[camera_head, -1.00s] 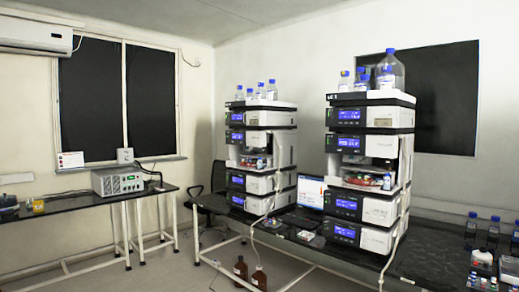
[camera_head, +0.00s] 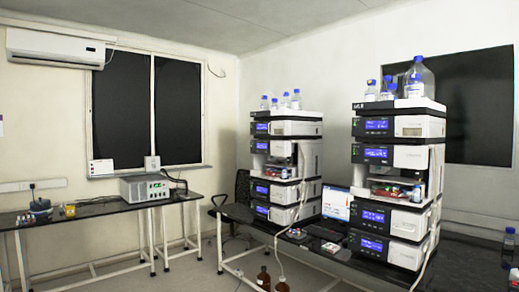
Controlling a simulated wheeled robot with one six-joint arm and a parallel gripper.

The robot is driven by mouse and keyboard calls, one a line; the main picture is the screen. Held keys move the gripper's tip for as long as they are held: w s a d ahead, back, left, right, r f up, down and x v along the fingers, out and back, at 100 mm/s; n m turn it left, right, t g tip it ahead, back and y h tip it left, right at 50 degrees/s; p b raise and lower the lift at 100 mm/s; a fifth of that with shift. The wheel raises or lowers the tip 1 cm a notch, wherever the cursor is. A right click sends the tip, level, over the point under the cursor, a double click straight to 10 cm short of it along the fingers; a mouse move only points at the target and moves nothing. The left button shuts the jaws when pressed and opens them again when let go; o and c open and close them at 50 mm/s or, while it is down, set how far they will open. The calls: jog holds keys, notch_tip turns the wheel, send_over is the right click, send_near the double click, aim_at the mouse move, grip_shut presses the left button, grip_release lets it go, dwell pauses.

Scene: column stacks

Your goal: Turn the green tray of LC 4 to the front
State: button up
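Two column stacks of white and black modules with blue displays stand on the black bench. The nearer stack (camera_head: 420,155) is at the right and the farther stack (camera_head: 298,195) is left of it. Their top labels are too small to read surely, so I cannot tell whether either is LC 4. The nearer stack has an open bay (camera_head: 385,182) with small red and other coloured items and a bottle. The farther stack has a similar open bay (camera_head: 277,170). I cannot make out a green tray in either. My gripper is not in view.
Bottles with blue caps (camera_head: 418,78) stand on both stacks. A laptop (camera_head: 336,203) is between them. Brown bottles (camera_head: 263,278) stand on the floor below the bench. A side bench (camera_head: 100,209) at the left holds a grey instrument (camera_head: 145,187). Floor shows between the benches.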

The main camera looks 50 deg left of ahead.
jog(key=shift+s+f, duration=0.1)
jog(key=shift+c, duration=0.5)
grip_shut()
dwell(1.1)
